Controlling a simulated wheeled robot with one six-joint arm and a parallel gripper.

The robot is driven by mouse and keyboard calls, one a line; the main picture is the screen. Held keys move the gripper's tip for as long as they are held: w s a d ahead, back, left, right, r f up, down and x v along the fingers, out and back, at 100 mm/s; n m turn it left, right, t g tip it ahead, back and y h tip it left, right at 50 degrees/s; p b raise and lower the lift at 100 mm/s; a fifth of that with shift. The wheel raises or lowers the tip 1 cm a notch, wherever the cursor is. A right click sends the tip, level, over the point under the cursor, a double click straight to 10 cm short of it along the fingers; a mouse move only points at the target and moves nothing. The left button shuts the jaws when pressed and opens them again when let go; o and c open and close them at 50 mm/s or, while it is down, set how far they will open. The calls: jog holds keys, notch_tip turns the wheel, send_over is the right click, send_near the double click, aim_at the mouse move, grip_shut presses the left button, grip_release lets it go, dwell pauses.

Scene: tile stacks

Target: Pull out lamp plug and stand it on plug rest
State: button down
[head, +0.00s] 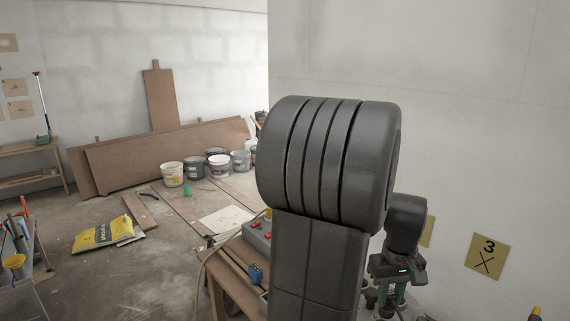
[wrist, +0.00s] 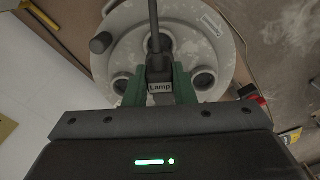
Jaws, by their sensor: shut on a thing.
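The lamp plug (wrist: 160,84) is dark, with a white "Lamp" label, and its cable runs up in the wrist view. My gripper (wrist: 159,78) is shut on it, with one green finger on each side. Behind it is a round pale cable reel (wrist: 219,55) with several dark round sockets. I cannot tell whether the plug sits in a socket or is clear of it. I cannot make out the plug rest.
A dark round knob or plug (wrist: 101,42) stands at the reel's upper left. In the head view a wooden bench (head: 228,277) holds a grey box with red buttons (head: 257,240) and a small blue object (head: 256,273). The wall is close on the right.

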jog(key=shift+r+p, duration=1.35)
jog(key=shift+r, duration=0.2)
jog(key=shift+f, duration=0.1)
